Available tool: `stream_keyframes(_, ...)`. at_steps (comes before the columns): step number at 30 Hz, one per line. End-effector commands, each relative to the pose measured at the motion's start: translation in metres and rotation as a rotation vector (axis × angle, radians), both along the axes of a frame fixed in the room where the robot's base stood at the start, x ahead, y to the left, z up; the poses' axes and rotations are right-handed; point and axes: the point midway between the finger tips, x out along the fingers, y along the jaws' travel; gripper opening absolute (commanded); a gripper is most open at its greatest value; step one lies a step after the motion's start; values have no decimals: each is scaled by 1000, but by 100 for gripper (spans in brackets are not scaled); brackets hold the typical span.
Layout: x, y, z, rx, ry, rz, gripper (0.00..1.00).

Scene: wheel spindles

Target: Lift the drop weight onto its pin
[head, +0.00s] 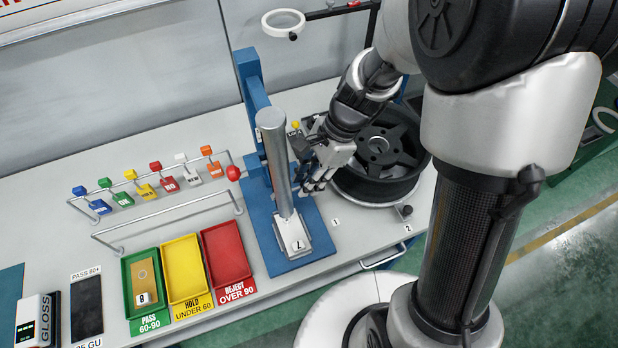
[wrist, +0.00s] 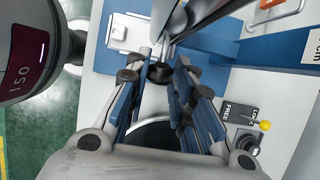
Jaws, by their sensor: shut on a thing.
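A blue impact tester (head: 253,85) stands on the bench with a tall grey steel tube (head: 274,165). A small white panel (head: 293,236) marked 7 lies at the tube's foot. My gripper (head: 314,180) is beside the tube's lower right side. In the wrist view my gripper (wrist: 160,78) is shut on a dark round knob (wrist: 160,72) by the tube; it looks like the drop weight's handle. The rest of the weight is hidden, and I cannot make out the pin. A yellow-tipped lever (wrist: 265,125) sits by a FREE/LOCK label; its tip also shows in the head view (head: 295,125).
A black wheel (head: 382,158) lies right of the tester, close behind my gripper. Green (head: 133,313), yellow (head: 199,297) and red (head: 244,281) trays lie left. A rack of coloured tags (head: 155,166) stands behind them. A ring magnifier (head: 284,23) hangs above.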

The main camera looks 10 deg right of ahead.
Motion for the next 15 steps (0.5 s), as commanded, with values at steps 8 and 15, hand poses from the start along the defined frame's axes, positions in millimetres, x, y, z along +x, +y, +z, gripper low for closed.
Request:
stream_keyframes(8,2,0,78,2,-5,-2,0)
stream_keyframes(15,2,0,134,1,-5,-1,0)
